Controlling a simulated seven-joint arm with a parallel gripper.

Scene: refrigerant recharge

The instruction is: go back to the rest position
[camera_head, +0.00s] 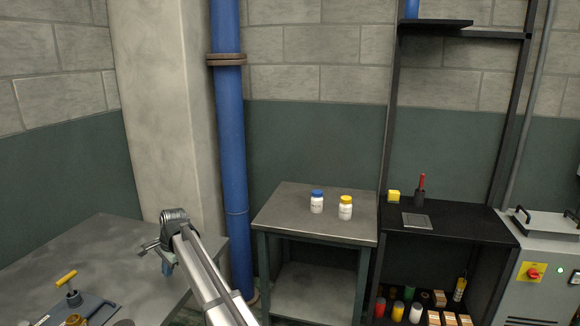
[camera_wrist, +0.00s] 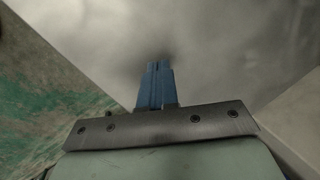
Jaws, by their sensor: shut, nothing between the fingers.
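My gripper (camera_head: 167,269) is at the left in the head view, at the end of my arm, over the right part of the grey left table (camera_head: 100,245). Its fingers point down. In the wrist view the blue fingers (camera_wrist: 158,66) are together with nothing between them. A blurred grey surface lies beyond the fingertips. I cannot tell how far above the table the fingertips are.
A device with a yellow-handled valve (camera_head: 67,281) sits on the left table. A blue pipe (camera_head: 231,150) stands behind. The middle table (camera_head: 290,225) holds two white bottles, blue-capped (camera_head: 317,203) and yellow-capped (camera_head: 346,209). A black shelf (camera_head: 470,222) and cabinet (camera_head: 540,280) stand right.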

